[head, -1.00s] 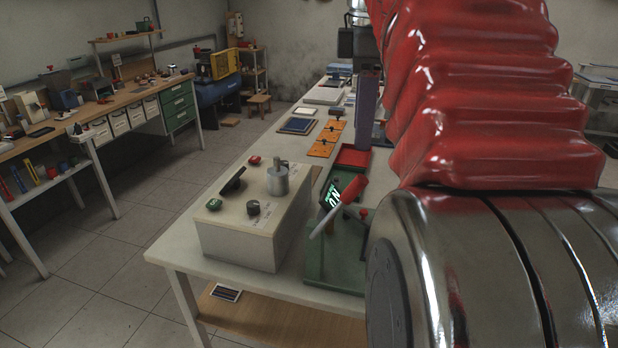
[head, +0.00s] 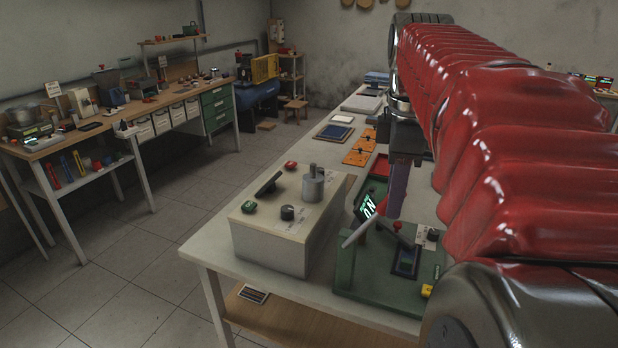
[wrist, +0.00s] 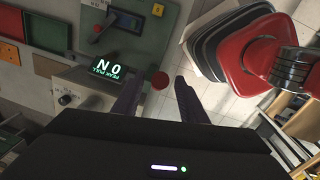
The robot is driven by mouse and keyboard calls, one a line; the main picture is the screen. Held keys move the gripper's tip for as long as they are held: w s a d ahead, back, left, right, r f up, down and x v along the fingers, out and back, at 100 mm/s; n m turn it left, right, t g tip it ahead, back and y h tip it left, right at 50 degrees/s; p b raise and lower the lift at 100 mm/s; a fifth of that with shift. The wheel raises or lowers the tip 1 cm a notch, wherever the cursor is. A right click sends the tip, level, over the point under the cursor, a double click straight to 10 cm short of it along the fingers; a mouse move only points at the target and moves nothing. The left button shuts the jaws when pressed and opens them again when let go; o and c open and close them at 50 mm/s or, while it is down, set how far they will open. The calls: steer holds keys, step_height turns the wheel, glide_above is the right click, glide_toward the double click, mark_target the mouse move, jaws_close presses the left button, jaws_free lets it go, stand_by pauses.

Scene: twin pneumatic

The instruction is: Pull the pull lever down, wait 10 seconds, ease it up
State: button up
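The pull lever (head: 355,234) is on a green base (head: 375,295) at the table's near end; its pale rod slants up to the right. In the head view, my finger hides the area above the rod. The lit display (head: 367,204) appears upside down in the wrist view (wrist: 108,65), apparently reading 0 N, peak pull. My gripper (wrist: 156,82) is open, with purple fingers apart. A round red end (wrist: 160,80) shows between the fingertips, probably the lever's grip; I cannot tell if they touch it.
A cream box (head: 270,240) with knobs and a metal cylinder (head: 313,185) stands left of the lever. A small red knob (head: 397,226) rises from the green base. Orange plates (head: 360,150) and a red tray (head: 378,166) lie behind. The floor left of the table is clear.

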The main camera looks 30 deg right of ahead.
steer(key=shift+w+f, duration=0.1)
steer(key=shift+f, duration=0.95)
steer(key=shift+c, duration=0.6)
jaws_close()
steer(key=shift+a, duration=0.15)
